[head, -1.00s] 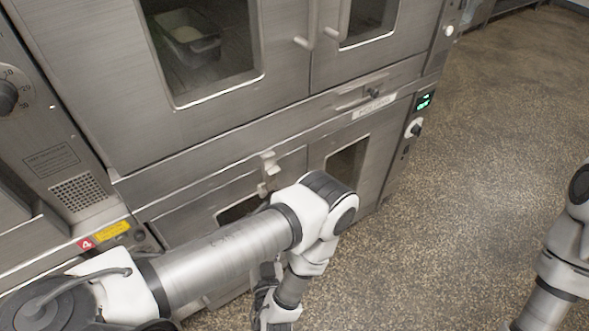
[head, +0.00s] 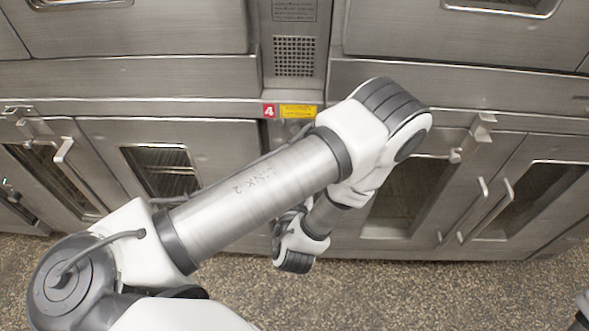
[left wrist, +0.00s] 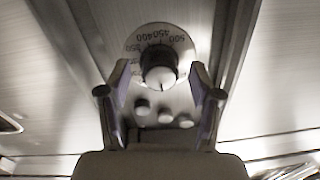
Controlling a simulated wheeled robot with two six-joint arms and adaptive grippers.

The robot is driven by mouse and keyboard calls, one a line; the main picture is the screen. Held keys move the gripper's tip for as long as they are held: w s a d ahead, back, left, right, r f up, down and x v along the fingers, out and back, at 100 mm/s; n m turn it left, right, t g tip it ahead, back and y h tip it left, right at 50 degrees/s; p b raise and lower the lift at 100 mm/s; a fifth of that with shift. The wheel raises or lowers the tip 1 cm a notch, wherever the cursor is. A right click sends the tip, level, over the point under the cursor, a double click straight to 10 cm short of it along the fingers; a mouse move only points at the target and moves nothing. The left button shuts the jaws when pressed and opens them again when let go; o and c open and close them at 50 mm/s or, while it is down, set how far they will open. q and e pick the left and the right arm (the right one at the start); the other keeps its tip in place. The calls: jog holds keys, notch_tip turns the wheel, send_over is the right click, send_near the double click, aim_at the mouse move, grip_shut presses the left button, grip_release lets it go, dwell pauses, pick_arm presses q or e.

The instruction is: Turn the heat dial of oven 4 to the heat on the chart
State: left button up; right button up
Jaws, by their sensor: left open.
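In the left wrist view a round dark dial knob (left wrist: 159,72) with a pale front sits on a light scale plate (left wrist: 180,42) with numbers, seen upside down. A light line shows on the knob's lower part. My left gripper (left wrist: 160,82) is open, one finger on each side of the knob in the picture; I cannot tell whether they touch it. In the head view a red label "4" (head: 268,111) is on the panel strip between two ovens. My left arm hides the panel below it, and the dial is not visible there. My right gripper and the chart are out of view.
Several small round knobs or buttons (left wrist: 164,115) sit beside the dial in the left wrist view. A yellow label (head: 298,111) is beside the red one. Oven doors with protruding handles (head: 64,150) flank the strip. Speckled floor (head: 400,290) in front is clear.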

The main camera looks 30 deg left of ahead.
pick_arm(q)
jog(key=shift+w+r, duration=0.1)
jog(key=shift+w, duration=0.05)
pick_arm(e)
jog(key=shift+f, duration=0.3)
pick_arm(q)
jog(key=c, duration=1.1)
jog(key=shift+c, duration=0.2)
